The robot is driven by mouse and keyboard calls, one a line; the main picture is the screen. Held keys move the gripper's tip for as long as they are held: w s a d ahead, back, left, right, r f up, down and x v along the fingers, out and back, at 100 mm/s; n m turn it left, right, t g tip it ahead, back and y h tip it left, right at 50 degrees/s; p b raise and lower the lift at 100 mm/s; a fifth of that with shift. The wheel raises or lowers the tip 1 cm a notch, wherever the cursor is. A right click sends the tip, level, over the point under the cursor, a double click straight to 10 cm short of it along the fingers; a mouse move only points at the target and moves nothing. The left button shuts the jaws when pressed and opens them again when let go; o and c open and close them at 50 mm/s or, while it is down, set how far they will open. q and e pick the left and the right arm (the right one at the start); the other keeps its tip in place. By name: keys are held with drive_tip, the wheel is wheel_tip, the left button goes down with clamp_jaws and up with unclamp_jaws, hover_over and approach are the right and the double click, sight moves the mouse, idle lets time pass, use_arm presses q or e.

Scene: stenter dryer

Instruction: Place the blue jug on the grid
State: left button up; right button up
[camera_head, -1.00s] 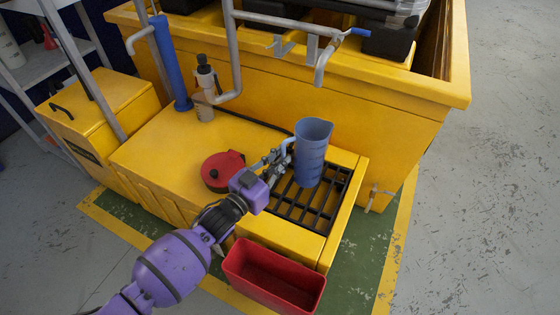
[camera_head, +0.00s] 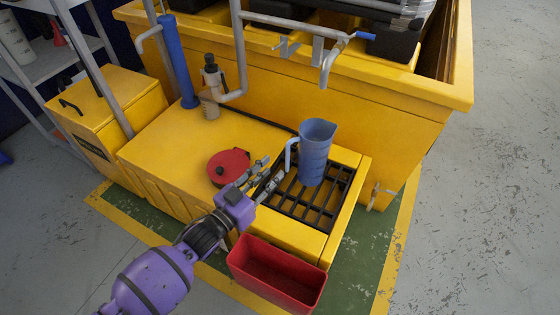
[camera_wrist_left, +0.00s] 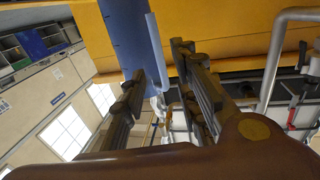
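The blue jug (camera_head: 316,155) stands upright on the black grid (camera_head: 330,207), towards its back part, with its handle facing left. My left gripper (camera_head: 268,175) is open and empty, to the left of the jug and a little apart from its handle. In the left wrist view, the two fingers (camera_wrist_left: 165,85) are spread apart, with the jug (camera_wrist_left: 130,35) beyond them at the top. My right gripper is not in view.
A red round lid (camera_head: 228,167) lies on the yellow housing left of the grid. A red bin (camera_head: 277,275) sits in front. Grey pipes (camera_head: 240,60) and a blue cylinder (camera_head: 178,65) rise behind. A small bottle (camera_head: 210,88) stands near them.

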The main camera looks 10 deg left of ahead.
use_arm(q)
drive_tip(key=s+a+f+n+g+y, duration=0.1)
drive_tip(key=s+a+f+g+y, duration=0.2)
drive_tip(key=s, duration=1.3)
drive_tip(key=s+a+f+n+g+y, duration=0.2)
drive_tip(key=s+f, duration=0.4)
drive_tip(key=s, duration=1.1)
drive_tip(key=s+a+f+n+g+y, duration=0.2)
drive_tip(key=s+a+f+g+y, duration=0.1)
drive_tip(key=s, duration=1.4)
drive_tip(key=shift+a+f+g+y+p, duration=0.35)
drive_tip(key=shift+a+f+g, duration=0.4)
drive_tip(key=shift+g, duration=0.25)
